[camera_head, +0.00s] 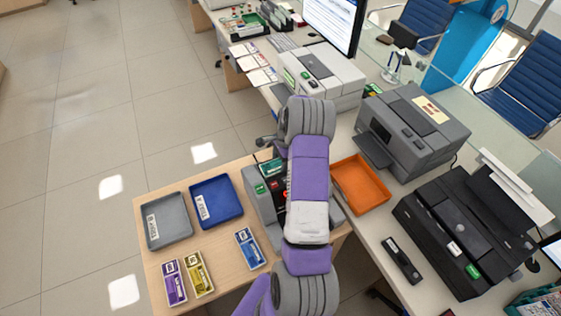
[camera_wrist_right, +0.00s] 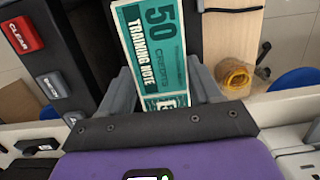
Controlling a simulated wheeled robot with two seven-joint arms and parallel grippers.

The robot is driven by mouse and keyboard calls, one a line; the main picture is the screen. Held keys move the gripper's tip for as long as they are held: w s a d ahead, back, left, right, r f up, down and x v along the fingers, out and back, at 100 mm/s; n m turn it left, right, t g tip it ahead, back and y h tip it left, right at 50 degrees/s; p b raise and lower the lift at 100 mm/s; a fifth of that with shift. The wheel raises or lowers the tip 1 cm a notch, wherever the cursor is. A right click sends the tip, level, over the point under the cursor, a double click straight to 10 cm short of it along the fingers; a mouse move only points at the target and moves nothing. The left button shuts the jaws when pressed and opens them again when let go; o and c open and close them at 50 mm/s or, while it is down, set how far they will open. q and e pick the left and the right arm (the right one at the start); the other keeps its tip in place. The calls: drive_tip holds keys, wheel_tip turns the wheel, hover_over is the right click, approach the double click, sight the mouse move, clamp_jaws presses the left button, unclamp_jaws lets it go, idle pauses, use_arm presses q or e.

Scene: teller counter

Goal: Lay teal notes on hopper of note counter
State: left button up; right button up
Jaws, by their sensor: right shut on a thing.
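The teal notes (camera_wrist_right: 155,40), printed "50 credits training note", sit between the fingers of my right gripper (camera_wrist_right: 160,75), which is shut on them. In the head view a small teal patch of the notes (camera_head: 271,167) shows at the back of the note counter (camera_head: 256,188). My right arm covers much of the counter and hides the gripper there. In the wrist view the counter's dark body lies behind the notes, with a red CLEAR button (camera_wrist_right: 22,35) at left. Whether the notes touch the hopper is unclear. My left gripper is out of view.
Left of the counter, the wooden table holds a grey tray (camera_head: 157,234), a blue tray (camera_head: 229,209), and purple (camera_head: 174,283), yellow (camera_head: 198,274) and blue (camera_head: 249,249) note bundles. An orange tray (camera_head: 360,185) and grey (camera_head: 415,130) and black (camera_head: 465,235) machines stand to the right.

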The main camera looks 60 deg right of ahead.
drive_tip(key=shift+f, duration=0.15)
drive_tip(key=o, duration=1.2)
drive_tip(key=shift+r, duration=0.4)
wheel_tip(320, 180, up, 12)
drive_tip(key=d, duration=0.1)
drive_tip(key=shift+s+d+f+p, duration=0.25)
drive_tip(key=shift+s+p, duration=0.05)
drive_tip(key=shift+s, duration=0.15)
